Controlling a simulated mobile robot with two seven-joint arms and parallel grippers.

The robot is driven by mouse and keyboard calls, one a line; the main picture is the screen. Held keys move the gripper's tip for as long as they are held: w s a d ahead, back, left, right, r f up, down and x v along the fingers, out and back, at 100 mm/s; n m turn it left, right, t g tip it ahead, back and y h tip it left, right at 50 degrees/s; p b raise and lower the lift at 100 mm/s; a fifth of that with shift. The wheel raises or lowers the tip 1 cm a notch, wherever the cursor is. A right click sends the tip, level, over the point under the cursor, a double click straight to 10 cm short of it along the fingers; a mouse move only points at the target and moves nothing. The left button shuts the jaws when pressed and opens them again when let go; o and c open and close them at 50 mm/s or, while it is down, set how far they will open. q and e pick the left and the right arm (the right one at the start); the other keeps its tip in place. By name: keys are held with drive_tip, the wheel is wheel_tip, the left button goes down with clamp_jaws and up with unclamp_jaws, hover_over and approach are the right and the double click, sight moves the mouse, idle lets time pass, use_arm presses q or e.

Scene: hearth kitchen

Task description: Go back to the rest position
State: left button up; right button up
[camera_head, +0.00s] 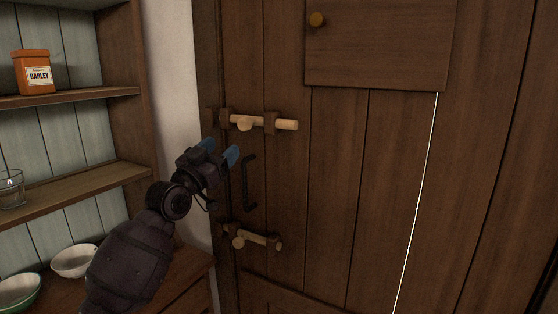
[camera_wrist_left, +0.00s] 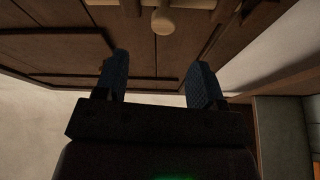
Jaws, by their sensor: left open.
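My left gripper (camera_head: 221,153) has blue fingertips and stands in front of the left side of a brown plank door (camera_head: 335,190). Its fingers are apart with nothing between them, as the left wrist view also shows (camera_wrist_left: 158,80). An upper wooden bolt (camera_head: 280,124) lies just above and to the right of the fingertips. A lower wooden bolt (camera_head: 258,240) is below the gripper. A black handle (camera_head: 250,182) is to its right. In the left wrist view a round wooden knob (camera_wrist_left: 163,21) shows beyond the fingers. My right gripper is not in view.
Shelves (camera_head: 80,188) stand at the left, with an orange barley tin (camera_head: 33,75), a glass (camera_head: 11,188) and bowls (camera_head: 75,260). A small hatch (camera_head: 380,45) with a knob is high on the door. A thin bright gap (camera_head: 418,190) runs down the door's right part.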

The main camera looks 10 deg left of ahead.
use_arm(q)
drive_tip(key=s+f+n+g+y, duration=0.15)
drive_tip(key=s+f, duration=0.25)
drive_tip(key=f, duration=0.6)
drive_tip(key=s+f+g+y, duration=0.1)
drive_tip(key=s+f+y, duration=0.1)
drive_tip(key=s+f, duration=0.5)
drive_tip(key=s+f+n+g+y, duration=0.1)
drive_tip(key=s+f+y, duration=0.1)
drive_tip(key=f, duration=1)
drive_tip(key=s+a+f+n+g+y, duration=0.2)
drive_tip(key=s+f+g, duration=0.3)
drive_tip(key=s+f, duration=1.5)
drive_tip(key=s+a, duration=0.1)
drive_tip(key=s, duration=0.3)
drive_tip(key=shift+s+f+n+g+y, duration=0.2)
drive_tip(key=shift+f+n+g+y, duration=0.1)
drive_tip(key=shift+n+g+y, duration=0.05)
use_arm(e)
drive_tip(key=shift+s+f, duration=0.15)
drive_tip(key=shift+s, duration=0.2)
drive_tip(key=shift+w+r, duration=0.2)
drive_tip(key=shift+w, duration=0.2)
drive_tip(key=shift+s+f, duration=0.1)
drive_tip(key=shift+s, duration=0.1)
